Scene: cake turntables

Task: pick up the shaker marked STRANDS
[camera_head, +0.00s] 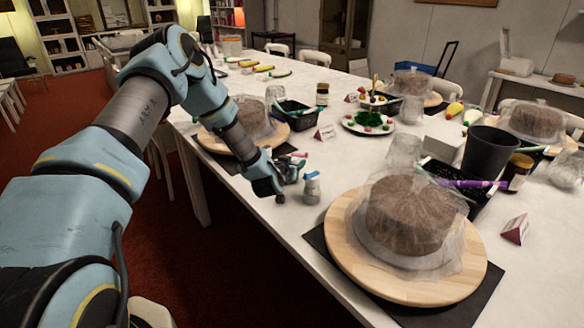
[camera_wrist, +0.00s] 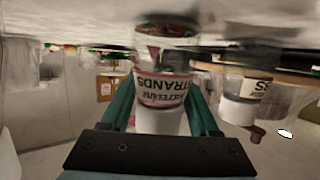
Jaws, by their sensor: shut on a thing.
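The shaker marked STRANDS (camera_wrist: 162,92) is between the two teal fingers of my gripper (camera_wrist: 161,100) in the wrist view. It has a white part, a label with dark lettering and a clear part with coloured contents. My gripper (camera_head: 282,178) is shut on it, low over the near edge of the table in the head view, where the gripper mostly hides the shaker. I cannot tell whether the shaker touches the table. A second shaker (camera_head: 312,188) stands just to the right; in the wrist view its label (camera_wrist: 252,88) ends in "BS".
A covered cake on a wooden turntable (camera_head: 345,250) is close to the right. Another turntable (camera_head: 215,143) lies behind my gripper. A dark cup (camera_head: 490,152), a black tray (camera_head: 300,117) and a small card (camera_head: 325,133) stand on the white table (camera_head: 270,228). The table's near edge has bare room.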

